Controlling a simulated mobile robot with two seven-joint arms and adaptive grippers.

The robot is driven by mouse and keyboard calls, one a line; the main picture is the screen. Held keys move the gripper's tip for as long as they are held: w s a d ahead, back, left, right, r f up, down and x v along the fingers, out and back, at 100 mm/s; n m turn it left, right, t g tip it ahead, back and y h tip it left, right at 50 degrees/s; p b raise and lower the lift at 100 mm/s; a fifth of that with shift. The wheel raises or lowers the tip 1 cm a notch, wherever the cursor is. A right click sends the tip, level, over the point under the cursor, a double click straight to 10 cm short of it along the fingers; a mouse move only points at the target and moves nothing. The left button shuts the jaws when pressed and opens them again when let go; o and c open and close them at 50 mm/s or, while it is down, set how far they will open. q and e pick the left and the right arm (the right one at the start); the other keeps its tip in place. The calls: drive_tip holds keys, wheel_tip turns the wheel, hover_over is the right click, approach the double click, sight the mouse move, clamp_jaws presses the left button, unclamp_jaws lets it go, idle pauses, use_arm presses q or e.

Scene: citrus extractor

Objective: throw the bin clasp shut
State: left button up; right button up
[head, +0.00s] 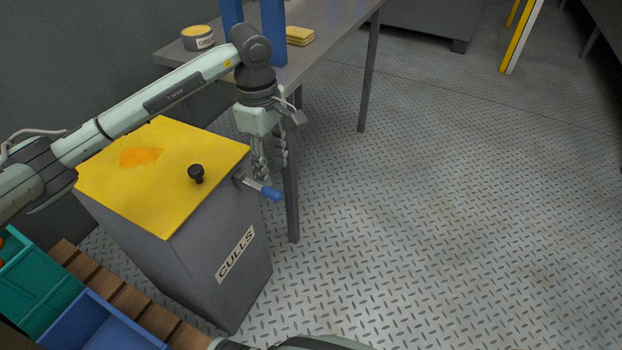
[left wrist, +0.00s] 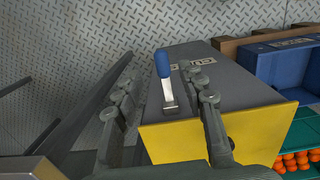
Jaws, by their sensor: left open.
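The grey culls bin (head: 222,235) has a flat yellow lid (head: 120,185) lying on it, with a black knob (head: 196,173). The bin clasp (head: 262,188) is a metal lever with a blue grip; it sticks out from the bin's side just below the lid edge. My left gripper (head: 268,172) points down beside the bin at the clasp. In the left wrist view, the open fingers stand on either side of the clasp's blue grip (left wrist: 162,64), with a gap visible on each side. My right gripper is not in view.
A metal table (head: 318,50) with a can (head: 198,38) and yellow sponges or cloths (head: 299,36) stands behind; its leg rises close behind my left gripper. Teal (head: 40,290) and blue (head: 100,322) crates sit at lower left. The floor to the right is clear.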

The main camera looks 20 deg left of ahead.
sight(271, 190)
use_arm(q)
drive_tip(key=shift+w+a+y, duration=0.15)
drive_tip(key=shift+a+y, duration=0.15)
drive_tip(key=shift+a, duration=0.2)
drive_tip(key=shift+f, duration=0.45)
wheel_tip(271, 190, down, 7)
drive_tip(key=shift+r, duration=0.2)
clamp_jaws()
